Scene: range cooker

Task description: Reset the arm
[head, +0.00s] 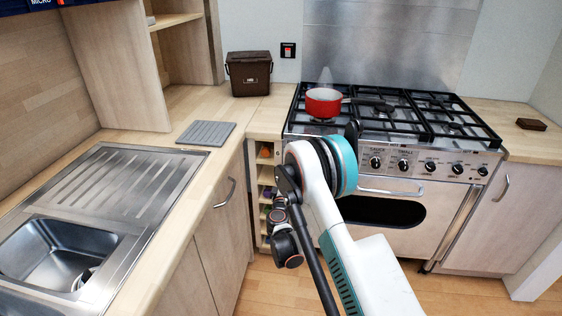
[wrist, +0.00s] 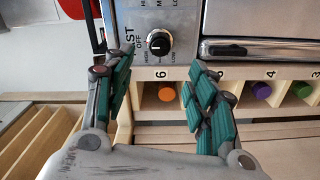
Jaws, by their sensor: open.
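My gripper (wrist: 161,64) is open in the wrist view, with its green-padded fingers spread apart and nothing between them. Beyond the fingers are a black control knob (wrist: 158,43) on a steel panel and a numbered wooden rack (wrist: 148,73). In the head view my white and teal arm reaches forward in front of the range cooker (head: 400,205). The fingers cannot be made out clearly there.
A red pan (head: 323,103) sits on the hob's left side. The rack's slots hold an orange item (wrist: 170,94) and a purple item (wrist: 262,90). A counter with a sink (head: 60,252), grey mat (head: 205,133) and brown bin (head: 249,75) lies left.

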